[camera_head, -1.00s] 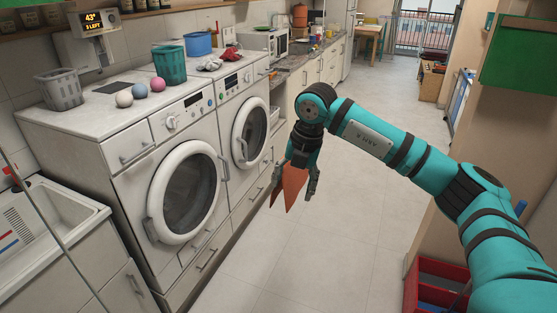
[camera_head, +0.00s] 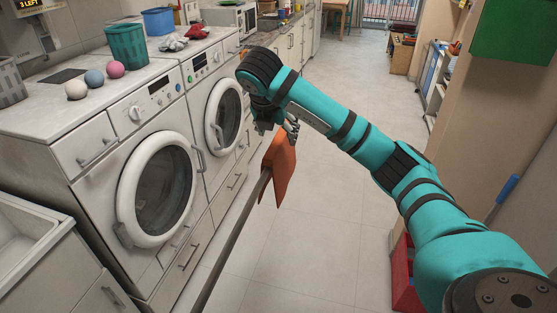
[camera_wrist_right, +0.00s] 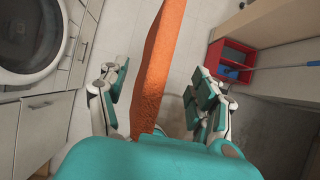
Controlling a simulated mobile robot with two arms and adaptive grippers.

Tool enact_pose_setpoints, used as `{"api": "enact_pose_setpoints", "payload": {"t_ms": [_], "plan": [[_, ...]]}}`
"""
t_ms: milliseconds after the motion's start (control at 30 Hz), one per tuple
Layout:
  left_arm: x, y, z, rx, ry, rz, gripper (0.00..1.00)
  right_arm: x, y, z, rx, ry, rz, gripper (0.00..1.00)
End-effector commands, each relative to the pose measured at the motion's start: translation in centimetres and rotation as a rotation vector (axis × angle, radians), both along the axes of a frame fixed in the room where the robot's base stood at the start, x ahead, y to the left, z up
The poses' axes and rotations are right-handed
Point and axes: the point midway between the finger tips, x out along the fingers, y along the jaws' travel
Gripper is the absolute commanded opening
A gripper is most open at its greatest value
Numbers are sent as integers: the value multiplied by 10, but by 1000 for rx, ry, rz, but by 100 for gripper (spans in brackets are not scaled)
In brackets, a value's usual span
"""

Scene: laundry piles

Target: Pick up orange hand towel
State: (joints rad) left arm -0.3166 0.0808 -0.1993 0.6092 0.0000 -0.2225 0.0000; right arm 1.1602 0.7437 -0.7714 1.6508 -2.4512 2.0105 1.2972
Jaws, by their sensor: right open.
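The orange hand towel (camera_head: 281,165) hangs in a narrow, folded shape in front of the washing machines, at the end of a dark rod (camera_head: 232,240) that runs down toward the bottom of the head view. In the right wrist view the towel (camera_wrist_right: 158,70) is a long orange strip between my fingers. My right gripper (camera_head: 277,128) is open at the towel's upper end. Its fingers (camera_wrist_right: 155,95) stand on either side of the towel with gaps visible. The gripper's palm hides the towel's near end in the wrist view. My left gripper is not in view.
Two white front-loading machines (camera_head: 160,185) stand on the left, with a green basket (camera_head: 127,45), a blue tub (camera_head: 158,21) and several small items on top. A red crate (camera_head: 403,275) is at the right wall. The tiled floor (camera_head: 335,200) between is clear.

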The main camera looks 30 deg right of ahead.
Motion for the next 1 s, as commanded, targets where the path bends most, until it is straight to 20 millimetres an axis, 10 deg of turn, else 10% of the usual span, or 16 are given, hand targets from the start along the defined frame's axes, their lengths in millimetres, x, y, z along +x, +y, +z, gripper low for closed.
{"api": "enact_pose_setpoints", "payload": {"t_ms": [333,1000], "plan": [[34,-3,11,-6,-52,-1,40,10,-13,-28,-1,4,-2,65],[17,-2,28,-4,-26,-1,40,26,-30,-71,0,1,1,65]]}}
